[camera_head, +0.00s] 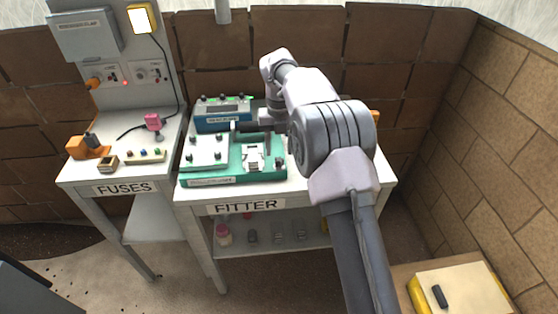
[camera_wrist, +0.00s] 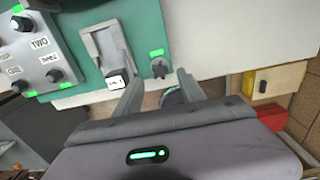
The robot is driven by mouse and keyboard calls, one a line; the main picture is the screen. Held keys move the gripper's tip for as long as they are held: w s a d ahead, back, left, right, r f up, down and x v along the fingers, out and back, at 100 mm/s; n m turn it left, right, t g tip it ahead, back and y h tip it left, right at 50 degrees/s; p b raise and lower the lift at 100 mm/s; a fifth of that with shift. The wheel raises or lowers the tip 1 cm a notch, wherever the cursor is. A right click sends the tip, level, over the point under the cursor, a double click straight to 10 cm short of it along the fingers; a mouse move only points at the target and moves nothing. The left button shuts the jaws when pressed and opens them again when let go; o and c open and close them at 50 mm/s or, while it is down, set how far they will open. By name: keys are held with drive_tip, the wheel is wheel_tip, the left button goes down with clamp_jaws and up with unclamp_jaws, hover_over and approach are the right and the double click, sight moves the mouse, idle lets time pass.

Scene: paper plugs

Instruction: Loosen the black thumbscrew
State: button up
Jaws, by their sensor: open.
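A dark, lobed knob that looks like the black thumbscrew (camera_wrist: 159,69) stands on the right part of the green fixture board (camera_wrist: 88,76), just below a lit green marker. In the head view the thumbscrew (camera_head: 280,162) is a small dark spot at the board's right end. My gripper (camera_wrist: 155,82) is open, its two fingers apart on either side of the thumbscrew in the wrist view, with nothing between them that I can see held. In the head view my gripper (camera_head: 268,143) points down over the board. Whether the fingers reach the thumbscrew's height is unclear.
A white panel with dark knobs (camera_head: 205,152) is further left, and a blue box (camera_head: 222,114) is behind. The white bench top right of the board is clear in the wrist view.

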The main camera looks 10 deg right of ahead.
sight(279, 159)
drive_tip(key=shift+f+b, duration=1.6)
drive_tip(key=shift+f, duration=0.55)
drive_tip(key=shift+r, duration=0.1)
clamp_jaws()
